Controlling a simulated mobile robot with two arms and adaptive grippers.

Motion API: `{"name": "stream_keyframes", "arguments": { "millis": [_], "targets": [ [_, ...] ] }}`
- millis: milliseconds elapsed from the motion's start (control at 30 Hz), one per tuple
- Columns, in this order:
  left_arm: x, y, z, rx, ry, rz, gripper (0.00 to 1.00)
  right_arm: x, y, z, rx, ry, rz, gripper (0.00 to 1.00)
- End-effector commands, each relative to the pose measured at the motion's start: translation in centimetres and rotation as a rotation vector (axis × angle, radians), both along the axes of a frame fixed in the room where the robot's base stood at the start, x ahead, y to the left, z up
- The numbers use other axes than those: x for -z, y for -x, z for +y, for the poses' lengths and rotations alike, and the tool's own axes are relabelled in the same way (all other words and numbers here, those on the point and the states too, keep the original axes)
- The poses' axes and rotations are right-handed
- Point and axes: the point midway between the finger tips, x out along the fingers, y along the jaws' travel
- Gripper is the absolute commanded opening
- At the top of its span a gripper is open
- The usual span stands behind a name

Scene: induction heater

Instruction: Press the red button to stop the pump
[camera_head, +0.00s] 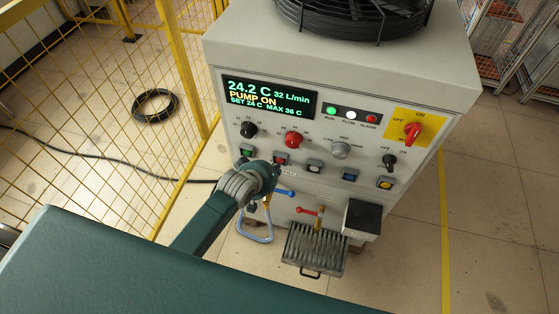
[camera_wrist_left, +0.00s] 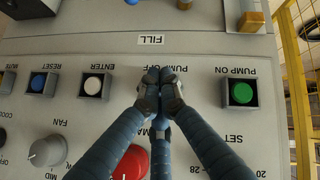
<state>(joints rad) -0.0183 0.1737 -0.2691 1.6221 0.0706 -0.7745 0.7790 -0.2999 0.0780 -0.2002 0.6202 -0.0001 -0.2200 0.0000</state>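A white pump cabinet (camera_head: 330,212) has a row of square push buttons. The red button (camera_head: 280,159) is second from the left, right of the green button (camera_head: 247,152). My left gripper (camera_head: 272,172) is in front of the panel, just below and left of the red button. In the left wrist view its fingertips (camera_wrist_left: 160,76) are together, with nothing visible between them. They lie over the PUMP OFF label and hide the button there; contact cannot be told. The display (camera_head: 268,97) reads PUMP ON. My right gripper is not in view.
A red knob (camera_head: 293,139) sits above the button row. The white button (camera_head: 315,166) is to the right. A blue-handled valve (camera_head: 283,193), a red-handled valve (camera_head: 308,211) and a drain grate (camera_head: 314,250) are below. A yellow fence (camera_head: 185,70) stands at the left.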

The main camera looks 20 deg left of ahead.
Motion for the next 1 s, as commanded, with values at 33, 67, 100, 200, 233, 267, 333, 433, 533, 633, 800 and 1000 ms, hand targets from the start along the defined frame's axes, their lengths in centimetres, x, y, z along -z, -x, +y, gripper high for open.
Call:
{"name": "stream_keyframes", "arguments": {
  "millis": [33, 67, 100, 200, 233, 267, 333, 433, 533, 633, 800, 1000],
  "targets": [
    [0.0, 0.0, 0.0, 0.000, 0.000, 0.000, 0.00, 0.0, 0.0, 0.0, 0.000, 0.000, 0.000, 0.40],
    [0.0, -0.1, 0.0, 0.000, 0.000, 0.000, 0.00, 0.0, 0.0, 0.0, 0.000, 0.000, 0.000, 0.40],
    [0.0, -0.2, 0.0, 0.000, 0.000, 0.000, 0.00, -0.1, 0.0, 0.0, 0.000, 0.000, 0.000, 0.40],
    [-0.1, -0.5, 0.0, -0.001, 0.001, 0.000, 0.00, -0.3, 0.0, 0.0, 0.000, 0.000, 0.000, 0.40],
    [-0.1, -0.6, 0.0, -0.001, 0.001, 0.000, 0.00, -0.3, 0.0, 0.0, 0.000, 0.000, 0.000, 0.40],
    [-0.1, -0.8, 0.0, -0.001, 0.001, 0.000, 0.00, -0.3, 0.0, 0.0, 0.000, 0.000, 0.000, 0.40],
    [-0.1, -0.9, 0.0, -0.001, 0.001, 0.000, 0.00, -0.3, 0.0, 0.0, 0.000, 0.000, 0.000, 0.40],
    [0.0, -0.9, 0.0, -0.001, 0.001, 0.000, 0.00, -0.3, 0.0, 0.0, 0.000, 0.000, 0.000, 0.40],
    [0.0, -0.9, 0.0, -0.001, 0.001, 0.000, 0.00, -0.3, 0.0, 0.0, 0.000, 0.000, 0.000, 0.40],
    [0.0, -0.9, 0.0, 0.000, 0.000, 0.000, 0.00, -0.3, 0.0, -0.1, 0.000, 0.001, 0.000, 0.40],
    [0.0, -1.0, 0.0, 0.000, 0.000, 0.000, 0.00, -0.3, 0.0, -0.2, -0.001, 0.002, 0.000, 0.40],
    [0.0, -1.2, 0.0, 0.000, 0.000, 0.000, 0.00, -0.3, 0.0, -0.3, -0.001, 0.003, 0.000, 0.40]
  ]
}}
